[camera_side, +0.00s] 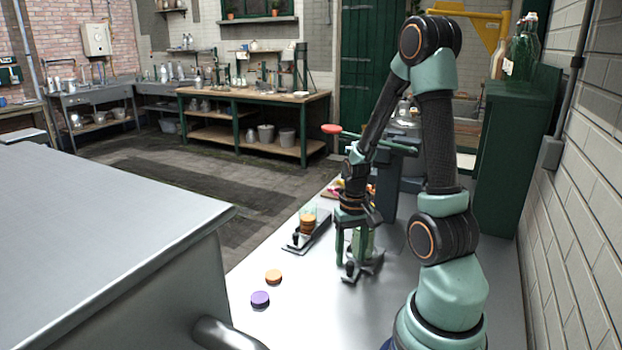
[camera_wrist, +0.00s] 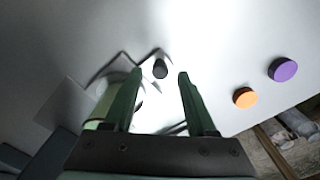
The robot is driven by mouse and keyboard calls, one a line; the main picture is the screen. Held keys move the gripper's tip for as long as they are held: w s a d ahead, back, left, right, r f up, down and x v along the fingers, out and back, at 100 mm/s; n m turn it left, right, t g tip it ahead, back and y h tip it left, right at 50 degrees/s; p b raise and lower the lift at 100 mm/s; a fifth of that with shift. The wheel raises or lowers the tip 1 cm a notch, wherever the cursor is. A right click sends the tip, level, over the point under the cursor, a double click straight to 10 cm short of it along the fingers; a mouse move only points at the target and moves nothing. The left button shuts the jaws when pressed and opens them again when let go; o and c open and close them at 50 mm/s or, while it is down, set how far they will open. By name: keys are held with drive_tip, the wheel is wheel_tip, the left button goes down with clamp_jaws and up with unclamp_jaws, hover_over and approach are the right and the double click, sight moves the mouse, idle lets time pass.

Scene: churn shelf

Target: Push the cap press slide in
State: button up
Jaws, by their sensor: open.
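The cap press stands behind my gripper in the side view, with a red-knobbed lever (camera_side: 331,129) reaching out to the left. Its slide (camera_side: 366,266) lies low on the bench, drawn out toward the camera, with a dark knob (camera_side: 350,269) at its near end. The knob (camera_wrist: 160,69) also shows in the wrist view, between and just beyond my fingertips. A pale green glass (camera_side: 364,240) appears to stand on the slide, partly hidden by my fingers. My gripper (camera_side: 352,256) is open, pointing down above the slide; its green fingers (camera_wrist: 161,80) hold nothing. Contact with the knob cannot be told.
A loose orange cap (camera_side: 273,276) and a purple cap (camera_side: 260,299) lie on the bench. A green cabinet (camera_side: 505,150) stands at the right.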

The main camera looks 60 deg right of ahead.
drive_tip(key=shift+f, duration=0.9)
clamp_jaws()
idle(0.9)
